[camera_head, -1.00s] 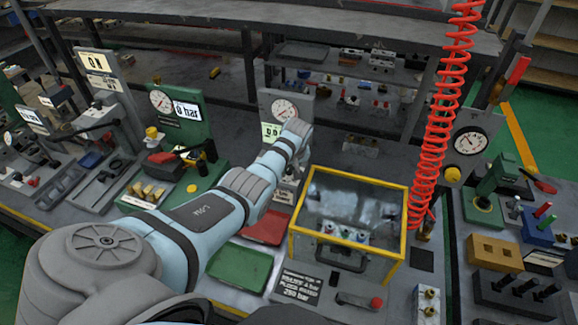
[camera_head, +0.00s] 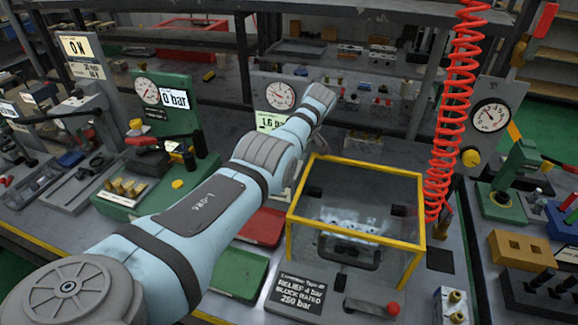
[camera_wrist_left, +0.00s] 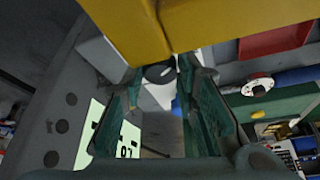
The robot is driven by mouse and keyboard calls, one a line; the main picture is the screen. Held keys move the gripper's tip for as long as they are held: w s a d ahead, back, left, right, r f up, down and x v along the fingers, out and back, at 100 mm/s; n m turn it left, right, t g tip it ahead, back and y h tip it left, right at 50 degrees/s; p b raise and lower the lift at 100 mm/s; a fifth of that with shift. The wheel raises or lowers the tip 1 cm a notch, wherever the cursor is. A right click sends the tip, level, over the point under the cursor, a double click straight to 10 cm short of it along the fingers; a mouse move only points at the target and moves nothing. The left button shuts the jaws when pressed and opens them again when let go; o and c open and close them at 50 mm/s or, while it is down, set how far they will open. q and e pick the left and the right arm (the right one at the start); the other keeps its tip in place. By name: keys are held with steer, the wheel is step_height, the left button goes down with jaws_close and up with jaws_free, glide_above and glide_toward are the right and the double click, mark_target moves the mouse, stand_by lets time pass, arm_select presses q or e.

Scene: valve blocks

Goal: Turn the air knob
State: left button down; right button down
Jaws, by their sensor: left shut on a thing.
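My left arm reaches to the grey gauge panel (camera_head: 282,92) at the middle of the bench; its green display (camera_head: 270,121) reads about 1.6 bar. A large yellow shape covers the area just above the fingertips. The panel's display (camera_wrist_left: 128,140) shows at lower left. My right gripper is not in view.
A clear box with a yellow frame (camera_head: 351,239) stands right of the arm, close to the panel. Red tray (camera_head: 262,227) and green tray (camera_head: 239,273) lie to its left. A coiled red hose (camera_head: 452,130) hangs at right.

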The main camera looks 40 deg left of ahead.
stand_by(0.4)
arm_select(q)
steer(key=c, duration=1.2)
jaws_free()
steer(key=shift+a, duration=0.1)
steer(key=shift+c, duration=0.2)
steer(key=v, duration=1.2)
